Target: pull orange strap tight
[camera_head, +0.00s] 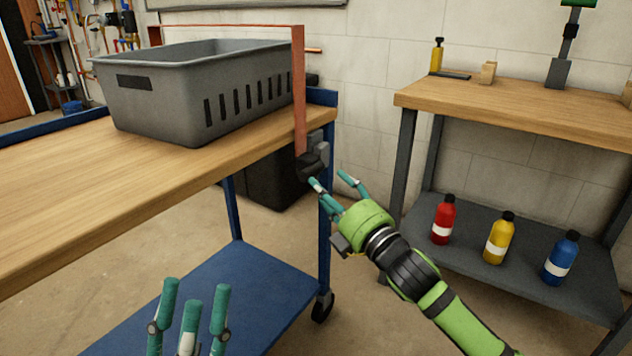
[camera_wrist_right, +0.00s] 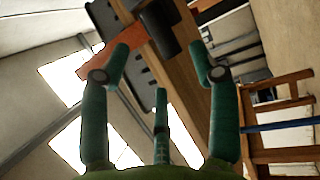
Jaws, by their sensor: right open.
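The orange strap (camera_head: 299,95) stands upright beside the right end of the grey crate (camera_head: 190,95) and runs down to a dark buckle (camera_head: 312,162) at the table's edge. The strap also shows in the right wrist view (camera_wrist_right: 100,66), with the dark buckle (camera_wrist_right: 160,28) beyond the fingers. My right gripper (camera_head: 334,184) is open and empty just below and right of the buckle, with its fingers pointing at it. I cannot tell whether a finger touches it. My left gripper (camera_head: 190,310) is low at the bottom edge, its fingers spread and empty.
The crate stands on a wheeled table with a wooden top (camera_head: 90,185) and blue lower shelf (camera_head: 215,305). A black bin (camera_head: 275,180) is behind it. A workbench (camera_head: 530,110) stands at the right, with red, yellow and blue bottles (camera_head: 498,240) on its lower shelf.

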